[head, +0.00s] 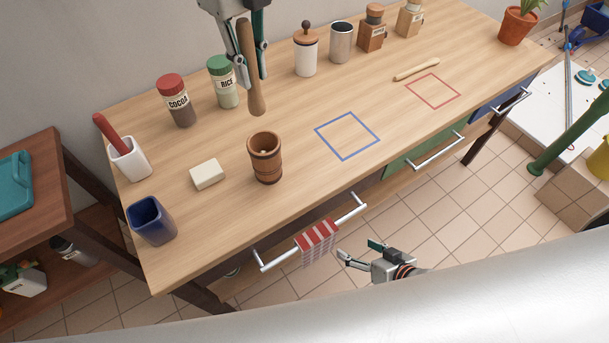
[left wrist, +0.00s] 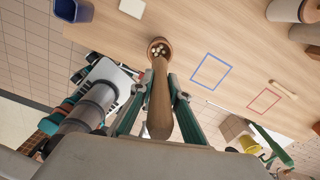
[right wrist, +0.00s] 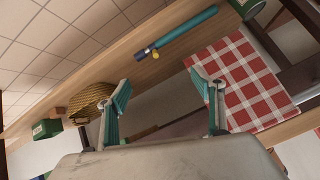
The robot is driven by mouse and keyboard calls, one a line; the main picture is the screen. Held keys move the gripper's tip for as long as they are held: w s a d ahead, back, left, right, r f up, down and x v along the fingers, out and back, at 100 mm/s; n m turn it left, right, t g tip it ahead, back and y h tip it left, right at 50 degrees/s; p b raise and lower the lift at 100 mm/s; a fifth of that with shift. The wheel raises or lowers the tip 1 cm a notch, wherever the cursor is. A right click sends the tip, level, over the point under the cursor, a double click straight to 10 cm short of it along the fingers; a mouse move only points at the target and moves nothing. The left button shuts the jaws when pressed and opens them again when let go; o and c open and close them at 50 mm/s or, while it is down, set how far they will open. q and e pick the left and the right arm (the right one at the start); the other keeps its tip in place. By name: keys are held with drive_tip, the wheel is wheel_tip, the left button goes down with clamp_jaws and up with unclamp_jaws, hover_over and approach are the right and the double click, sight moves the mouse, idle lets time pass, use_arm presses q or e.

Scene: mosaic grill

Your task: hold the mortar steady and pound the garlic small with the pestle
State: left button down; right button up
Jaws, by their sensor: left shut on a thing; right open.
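The brown wooden mortar (head: 266,168) stands upright on the table, with pale garlic (head: 264,151) inside. In the left wrist view the mortar (left wrist: 151,43) shows several garlic pieces (left wrist: 157,50) in its bowl. My left gripper (head: 250,78) is shut on the wooden pestle (head: 256,98) and holds it nearly upright, thick end down, above the mortar and clear of its rim. The pestle also shows in the left wrist view (left wrist: 160,105). My right gripper (head: 359,251) is open and empty, in front of the table edge, below and right of the mortar. Its spread fingers show in the right wrist view (right wrist: 163,86).
A white block (head: 207,175) lies left of the mortar, and a blue cup (head: 150,220) stands near the left front corner. Cocoa (head: 178,103) and rice (head: 223,85) jars stand behind. A checked towel (head: 318,236) hangs on the front handle. The blue square (head: 347,136) is bare.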

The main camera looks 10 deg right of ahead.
sight(275, 162)
drive_tip(key=d+f+m+g, duration=0.2)
drive_tip(key=d+f+m, duration=0.1)
drive_tip(key=d+m, duration=0.25)
drive_tip(key=w+a+r+m+t+y, duration=0.1)
drive_tip(key=w+a+r+m, duration=0.1)
drive_tip(key=r+m, duration=0.3)
drive_tip(key=w+a+r+m+t+y, duration=0.2)
drive_tip(key=r+m, duration=0.4)
drive_tip(key=r, duration=0.3)
drive_tip(key=w+a+r+m+t+y, duration=0.2)
drive_tip(key=r+m, duration=0.4)
drive_tip(key=r, duration=0.1)
drive_tip(key=shift+w+a+r, duration=0.15)
drive_tip(key=shift+w+r, duration=0.1)
drive_tip(key=a+r+m, duration=0.2)
drive_tip(key=a, duration=0.2)
drive_tip(key=w+a+r+m+t+y, duration=0.1)
drive_tip(key=a+r+m, duration=0.1)
drive_tip(key=a, duration=0.2)
drive_tip(key=w+a+r+m+y, duration=0.1)
drive_tip(key=a+r+m, duration=0.1)
drive_tip(key=a, duration=0.2)
drive_tip(key=shift+w+a+r+t, duration=0.15)
drive_tip(key=shift+w+r+t, duration=0.1)
drive_tip(key=shift+r+t, duration=0.05)
drive_tip(key=shift+w+a+r+y, duration=0.2)
drive_tip(key=shift+w+a+y, duration=0.15)
drive_tip(key=shift+a, duration=0.1)
drive_tip(key=x, duration=1.1)
drive_tip(key=shift+w, duration=0.1)
